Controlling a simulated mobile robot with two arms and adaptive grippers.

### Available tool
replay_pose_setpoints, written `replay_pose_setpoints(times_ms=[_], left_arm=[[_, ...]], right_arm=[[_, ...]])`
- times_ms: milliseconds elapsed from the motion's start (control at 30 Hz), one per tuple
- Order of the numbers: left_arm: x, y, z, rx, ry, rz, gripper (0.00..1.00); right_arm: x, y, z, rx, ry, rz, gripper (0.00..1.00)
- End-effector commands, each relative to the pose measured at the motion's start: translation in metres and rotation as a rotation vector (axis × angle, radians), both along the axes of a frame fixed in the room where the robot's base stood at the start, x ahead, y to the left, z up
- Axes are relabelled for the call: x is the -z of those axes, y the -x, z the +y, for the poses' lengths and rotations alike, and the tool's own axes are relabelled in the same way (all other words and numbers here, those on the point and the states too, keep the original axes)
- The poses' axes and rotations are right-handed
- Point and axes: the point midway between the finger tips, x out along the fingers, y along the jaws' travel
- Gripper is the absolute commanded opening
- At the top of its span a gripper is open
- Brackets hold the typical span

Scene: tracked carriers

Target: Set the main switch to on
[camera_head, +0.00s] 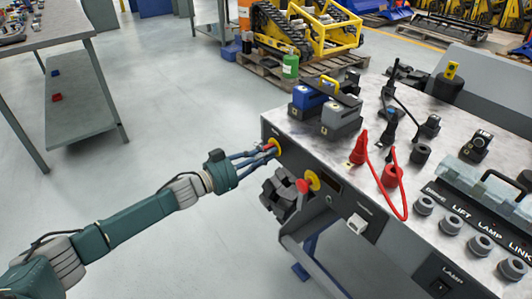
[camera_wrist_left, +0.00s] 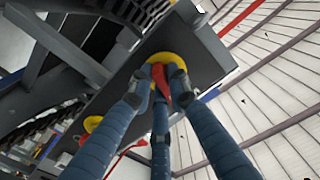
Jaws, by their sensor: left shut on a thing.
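The main switch is a red handle (camera_wrist_left: 159,83) on a round yellow plate (camera_wrist_left: 181,62), on the console's front face. It also shows near the console's left corner in the head view, as a yellow plate (camera_head: 275,145) partly covered by my fingers. My left gripper (camera_head: 266,151) reaches it from the left. In the left wrist view its blue-grey fingers (camera_wrist_left: 160,88) are closed around the red handle, touching it. The fingers hide part of the handle, so its exact angle is hard to read. My right gripper is not in view.
A red knob (camera_head: 303,186) on a second yellow plate (camera_head: 313,180) sits just right, beside a black block (camera_head: 283,195). The console top (camera_head: 345,150) holds a blue box, a grey box and a red cable. Open floor (camera_head: 170,120) lies left, before a grey bench (camera_head: 80,110).

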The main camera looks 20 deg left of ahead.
Motion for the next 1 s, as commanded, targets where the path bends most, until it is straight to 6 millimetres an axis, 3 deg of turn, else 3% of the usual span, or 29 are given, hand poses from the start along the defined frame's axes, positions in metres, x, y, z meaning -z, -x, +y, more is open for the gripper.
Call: replay_pose_setpoints(times_ms=[300,567,1000], left_arm=[[0.001,-0.001,0.001,0.000,-0.237,-0.185,0.00],[0.002,-0.002,0.003,0.000,-0.433,-0.336,0.00],[0.002,-0.003,0.004,0.001,-0.758,-0.591,0.00]], right_arm=[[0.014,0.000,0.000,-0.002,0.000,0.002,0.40],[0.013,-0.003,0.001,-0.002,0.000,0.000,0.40],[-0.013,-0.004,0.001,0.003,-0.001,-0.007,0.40]])
